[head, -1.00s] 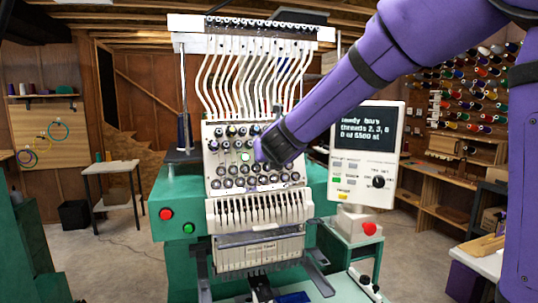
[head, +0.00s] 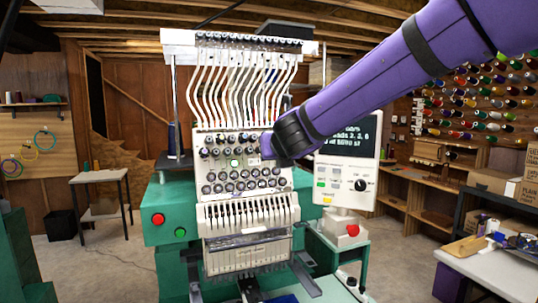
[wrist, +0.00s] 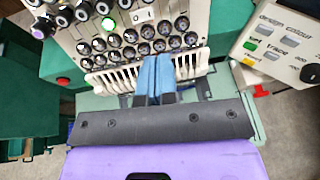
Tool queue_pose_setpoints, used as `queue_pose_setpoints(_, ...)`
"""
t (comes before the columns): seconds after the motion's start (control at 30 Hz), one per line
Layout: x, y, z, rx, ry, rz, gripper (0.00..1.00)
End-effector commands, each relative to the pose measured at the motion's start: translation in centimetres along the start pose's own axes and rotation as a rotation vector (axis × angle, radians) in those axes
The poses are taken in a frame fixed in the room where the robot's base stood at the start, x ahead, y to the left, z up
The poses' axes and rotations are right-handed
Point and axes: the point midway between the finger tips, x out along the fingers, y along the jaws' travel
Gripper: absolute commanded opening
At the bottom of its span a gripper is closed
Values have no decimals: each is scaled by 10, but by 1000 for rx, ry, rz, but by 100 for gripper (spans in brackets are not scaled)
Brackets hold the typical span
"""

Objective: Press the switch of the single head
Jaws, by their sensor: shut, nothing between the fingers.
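The single-head embroidery machine (head: 170,195) is teal with a white upper head. Its knob panel carries rows of round dark knobs and a small green-lit round lamp (head: 234,163). The lamp also shows at the top of the wrist view (wrist: 124,4). Just right of it in the wrist view is a small white switch-like piece (wrist: 142,15); I cannot tell its setting. My gripper (head: 265,148) is in front of the panel's right side. In the wrist view my blue fingers (wrist: 155,72) are together and empty, overlapping the lower knobs; contact cannot be told.
A control box (head: 345,172) with a screen, buttons and a dial hangs right of the head. A red button (head: 158,219) and a green button (head: 180,233) are on the machine's left front. A red knob (head: 353,230) sits on a stand at right. Thread cones cover the right wall.

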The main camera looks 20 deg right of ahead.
Motion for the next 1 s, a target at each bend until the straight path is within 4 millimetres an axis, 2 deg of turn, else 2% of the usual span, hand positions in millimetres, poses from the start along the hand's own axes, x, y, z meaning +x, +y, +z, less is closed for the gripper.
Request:
queue_pose_setpoints(0.1, -12, -3, 1, 1, -1, 0, 0)
queue_pose_setpoints(0.23, -18, -5, 0, 1, -1, -1, 0)
queue_pose_setpoints(0.8, -20, -5, 0, -6, -1, 2, 0)
queue_pose_setpoints(0.9, -26, -4, 2, -82, -10, 29, 0)
queue_pose_setpoints(1.0, -41, -1, 3, -284, -34, 98, 0)
